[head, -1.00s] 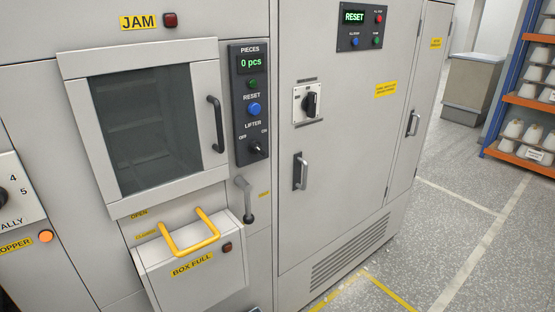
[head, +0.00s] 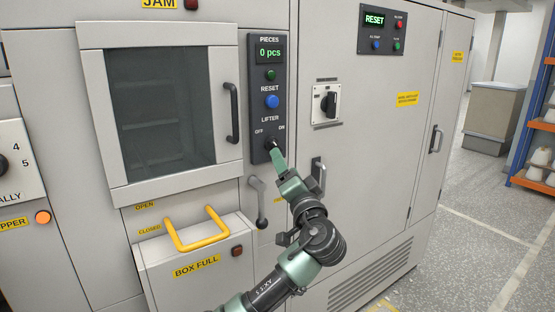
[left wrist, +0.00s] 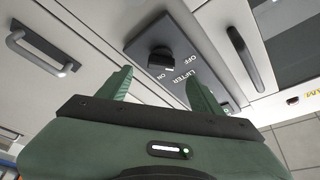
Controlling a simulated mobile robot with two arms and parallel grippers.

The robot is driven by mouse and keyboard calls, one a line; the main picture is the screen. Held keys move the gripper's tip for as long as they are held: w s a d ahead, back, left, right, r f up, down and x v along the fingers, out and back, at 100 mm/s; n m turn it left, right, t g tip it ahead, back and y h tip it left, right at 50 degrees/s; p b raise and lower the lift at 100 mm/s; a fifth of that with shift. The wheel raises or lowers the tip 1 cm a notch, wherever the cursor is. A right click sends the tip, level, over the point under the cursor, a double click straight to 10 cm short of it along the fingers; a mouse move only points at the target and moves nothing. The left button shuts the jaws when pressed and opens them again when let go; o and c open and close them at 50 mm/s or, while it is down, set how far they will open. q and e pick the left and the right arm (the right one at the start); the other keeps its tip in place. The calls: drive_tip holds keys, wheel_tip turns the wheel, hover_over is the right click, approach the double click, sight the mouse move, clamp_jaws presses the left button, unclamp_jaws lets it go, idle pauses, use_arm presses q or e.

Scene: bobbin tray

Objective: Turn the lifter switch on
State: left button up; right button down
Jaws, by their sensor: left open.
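The lifter switch is a black rotary knob (head: 270,143) low on the dark control panel (head: 254,108), with OFF at its left and ON at its right. My left gripper (head: 276,154) is at the knob in the head view and partly covers it. In the left wrist view the knob (left wrist: 160,58) shows just past the open fingertips (left wrist: 161,80), between them, with a gap on both sides. Nothing is held. I cannot tell which label the knob's pointer faces. My right gripper is not in view.
A lever handle (head: 259,200) is just below the panel, close to my arm. A black door handle (head: 232,112) is left of the panel. A cabinet handle (head: 318,175) is right of my wrist. A box with a yellow handle (head: 199,240) sticks out at lower left.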

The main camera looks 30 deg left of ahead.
sight(277, 145)
use_arm(q)
drive_tip(key=p+x, duration=0.1)
drive_tip(key=x, duration=0.6)
drive_tip(key=shift+w+a+r, duration=0.2)
drive_tip(key=shift+a, duration=0.05)
drive_tip(key=c, duration=1.4)
drive_tip(key=m+g+h+p, duration=0.1)
drive_tip(key=m+p, duration=0.3)
drive_tip(key=p, duration=0.5)
drive_tip(key=m+g+h+p, duration=0.1)
drive_tip(key=m+h+p, duration=0.1)
drive_tip(key=m+p, duration=0.3)
drive_tip(key=r+m+g+h+p, duration=0.1)
drive_tip(key=m+p, duration=0.4)
drive_tip(key=p, duration=0.8)
drive_tip(key=shift+r, duration=0.1)
drive_tip(key=shift+f+m+g+h+p, duration=0.35)
drive_tip(key=shift+m+p, duration=0.25)
drive_tip(key=shift+p, duration=0.5)
drive_tip(key=o, duration=1.4)
drive_tip(key=shift+r, duration=0.1)
